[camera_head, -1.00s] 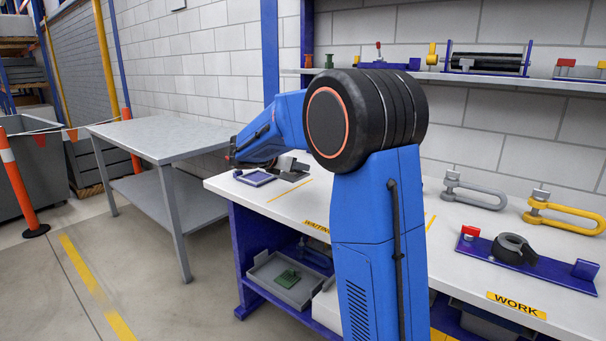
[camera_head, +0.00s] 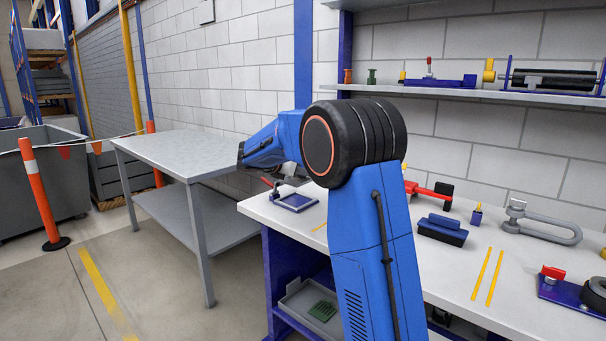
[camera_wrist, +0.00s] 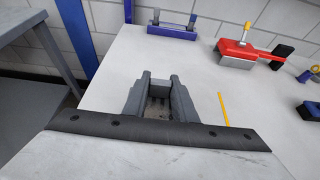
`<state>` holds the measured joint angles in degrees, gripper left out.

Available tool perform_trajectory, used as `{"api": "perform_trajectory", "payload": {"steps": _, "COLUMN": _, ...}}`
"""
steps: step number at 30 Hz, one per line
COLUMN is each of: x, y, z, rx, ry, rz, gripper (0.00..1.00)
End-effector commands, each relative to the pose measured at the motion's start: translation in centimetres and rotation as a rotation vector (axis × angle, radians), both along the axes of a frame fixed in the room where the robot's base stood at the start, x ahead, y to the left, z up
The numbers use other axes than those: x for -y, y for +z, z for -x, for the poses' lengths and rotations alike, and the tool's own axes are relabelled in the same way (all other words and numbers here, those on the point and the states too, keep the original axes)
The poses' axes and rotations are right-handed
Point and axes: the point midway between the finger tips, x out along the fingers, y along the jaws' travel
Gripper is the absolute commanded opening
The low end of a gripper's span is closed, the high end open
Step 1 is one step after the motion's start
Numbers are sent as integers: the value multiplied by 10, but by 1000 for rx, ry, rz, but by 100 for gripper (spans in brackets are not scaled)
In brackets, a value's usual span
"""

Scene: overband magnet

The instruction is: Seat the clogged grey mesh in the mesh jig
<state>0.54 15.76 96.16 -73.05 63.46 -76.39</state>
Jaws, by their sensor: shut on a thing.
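My gripper (camera_wrist: 160,90) is shut on a small grey piece (camera_wrist: 159,86), seen between its fingers in the wrist view. Brownish, speckled texture shows just below it; this fits the clogged grey mesh, but most of it is hidden by the fingers. The held piece is over the white bench top. A blue frame (camera_head: 295,201) lies at the bench's left end in the head view. A blue fixture with upright posts (camera_wrist: 172,28) is beyond my gripper in the wrist view, apart from it. I cannot tell which is the mesh jig.
A red clamp tool (camera_wrist: 240,54) with a black end lies to the right. A dark blue block (camera_head: 443,230) and a grey shackle (camera_head: 545,224) sit farther right. A grey table (camera_head: 185,155) stands left of the bench. A green mesh (camera_head: 322,310) lies in a tray below.

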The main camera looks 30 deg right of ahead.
Motion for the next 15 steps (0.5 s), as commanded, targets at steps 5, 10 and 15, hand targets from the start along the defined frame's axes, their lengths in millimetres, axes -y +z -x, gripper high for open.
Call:
{"api": "perform_trajectory", "payload": {"steps": 5, "x": 0, "y": -1, "z": 0, "rx": 0, "ry": -1, "rz": 0, "gripper": 0}}
{"api": "perform_trajectory", "payload": {"steps": 10, "x": 0, "y": -9, "z": 0, "rx": 0, "ry": -1, "rz": 0, "gripper": 0}}
{"api": "perform_trajectory", "payload": {"steps": 15, "x": 0, "y": -22, "z": 0, "rx": -1, "ry": -1, "rz": 0, "gripper": 0}}
